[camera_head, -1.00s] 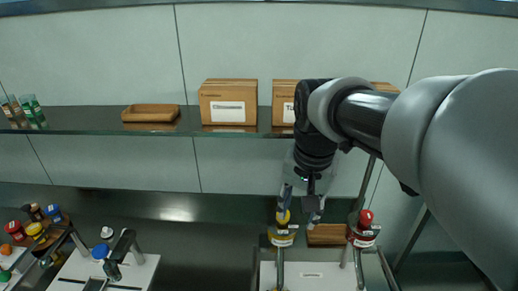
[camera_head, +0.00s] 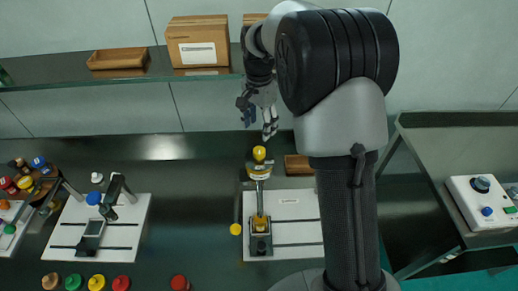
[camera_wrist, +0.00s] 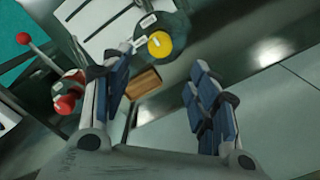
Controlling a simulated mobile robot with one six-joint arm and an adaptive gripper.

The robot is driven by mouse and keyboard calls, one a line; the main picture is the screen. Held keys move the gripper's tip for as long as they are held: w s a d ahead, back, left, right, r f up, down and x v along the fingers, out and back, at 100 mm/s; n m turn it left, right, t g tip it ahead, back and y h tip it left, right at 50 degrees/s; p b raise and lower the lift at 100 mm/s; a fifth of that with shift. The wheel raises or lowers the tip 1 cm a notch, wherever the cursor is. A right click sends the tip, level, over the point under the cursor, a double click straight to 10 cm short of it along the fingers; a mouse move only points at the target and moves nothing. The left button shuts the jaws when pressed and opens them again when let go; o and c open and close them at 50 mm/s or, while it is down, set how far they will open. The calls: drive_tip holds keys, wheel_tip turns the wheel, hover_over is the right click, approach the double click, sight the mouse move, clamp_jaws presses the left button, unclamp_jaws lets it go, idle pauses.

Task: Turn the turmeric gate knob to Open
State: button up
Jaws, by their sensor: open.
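A yellow knob (camera_head: 259,153) sits on top of a hopper stand at the back of a white board (camera_head: 297,205). The knob also shows in the wrist view (camera_wrist: 159,44), with small white labels beside it that are too small to read. I take it to be the turmeric gate knob. My gripper (camera_head: 257,122) is open and empty, above and slightly behind the yellow knob in the head view. In the wrist view, my gripper (camera_wrist: 158,82) has its fingers spread apart, with the knob beyond the fingertips and not touched.
A wooden tray (camera_head: 299,164) lies right of the hopper. A red knob (camera_wrist: 66,104) and red ball (camera_wrist: 22,38) are left in the wrist view. A shelf with cardboard boxes (camera_head: 198,45) is behind. A control box (camera_head: 482,205) stands on the right.

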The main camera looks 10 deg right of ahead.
sight(259, 150)
wheel_tip(259, 150, down, 11)
drive_tip(key=shift+f+b, duration=0.2)
drive_tip(key=shift+b, duration=0.25)
drive_tip(key=shift+c, duration=0.3)
drive_tip(key=c, duration=1)
